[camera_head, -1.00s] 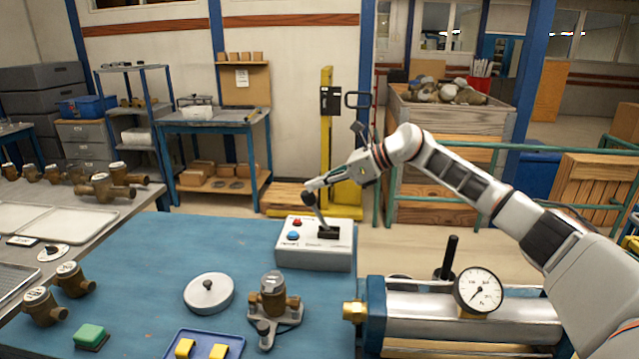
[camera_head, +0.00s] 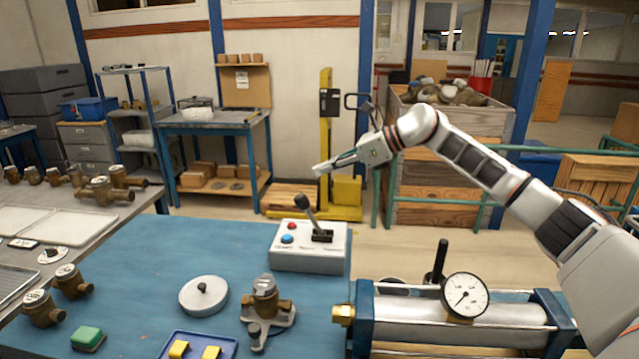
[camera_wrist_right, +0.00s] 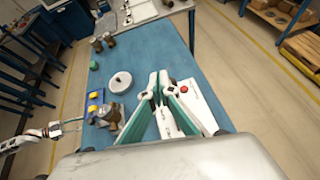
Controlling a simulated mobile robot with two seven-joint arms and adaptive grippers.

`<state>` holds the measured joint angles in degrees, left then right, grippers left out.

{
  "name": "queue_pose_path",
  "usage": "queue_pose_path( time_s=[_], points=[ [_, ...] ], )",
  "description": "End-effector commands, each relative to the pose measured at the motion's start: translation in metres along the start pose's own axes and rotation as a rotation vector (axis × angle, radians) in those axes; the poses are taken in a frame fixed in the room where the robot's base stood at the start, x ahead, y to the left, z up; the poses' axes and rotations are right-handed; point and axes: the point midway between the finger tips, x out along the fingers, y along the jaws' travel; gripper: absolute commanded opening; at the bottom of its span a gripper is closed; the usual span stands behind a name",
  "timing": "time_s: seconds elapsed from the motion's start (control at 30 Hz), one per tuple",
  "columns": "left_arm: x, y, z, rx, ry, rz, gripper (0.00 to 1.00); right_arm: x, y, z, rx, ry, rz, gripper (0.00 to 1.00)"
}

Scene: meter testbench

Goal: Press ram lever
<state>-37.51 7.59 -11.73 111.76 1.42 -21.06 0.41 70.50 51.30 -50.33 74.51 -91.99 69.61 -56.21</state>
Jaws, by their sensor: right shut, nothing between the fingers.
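A grey control box (camera_head: 308,258) stands on the blue bench top. It carries a black lever (camera_head: 304,203) whose knob leans to the left, plus a red button (camera_head: 292,226) and a blue button (camera_head: 287,239). My right gripper (camera_head: 318,171) is shut and empty, above the lever knob and apart from it in the picture. In the right wrist view its fingers (camera_wrist_right: 161,78) meet in front of the box and hide part of it; the lever cannot be made out there. My left gripper (camera_wrist_right: 72,124) shows small at the left of that view.
A cylinder with a dial gauge (camera_head: 465,295) and an upright black handle (camera_head: 440,262) lies right of the box. A brass meter on a stand (camera_head: 266,300), a white disc (camera_head: 203,295) and a blue tray (camera_head: 200,336) are to the left. Bare bench lies behind the disc.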

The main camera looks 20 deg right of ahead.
Motion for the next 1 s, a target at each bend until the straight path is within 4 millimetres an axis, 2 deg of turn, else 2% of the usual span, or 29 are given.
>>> queue_pose_path(
  time_s=[0.2,0.4,1.0],
  points=[
    [0.004,0.001,0.000,0.007,0.009,0.004,0.40,-0.022,0.006,0.035,-0.002,-0.001,0.001,0.00],
    [0.004,0.000,-0.007,0.008,0.022,0.003,0.40,-0.034,0.009,0.050,0.000,0.001,0.000,0.00],
    [0.004,0.002,-0.003,0.006,0.015,0.005,0.40,-0.036,0.009,0.053,0.001,0.001,0.001,0.00]
  ],
)
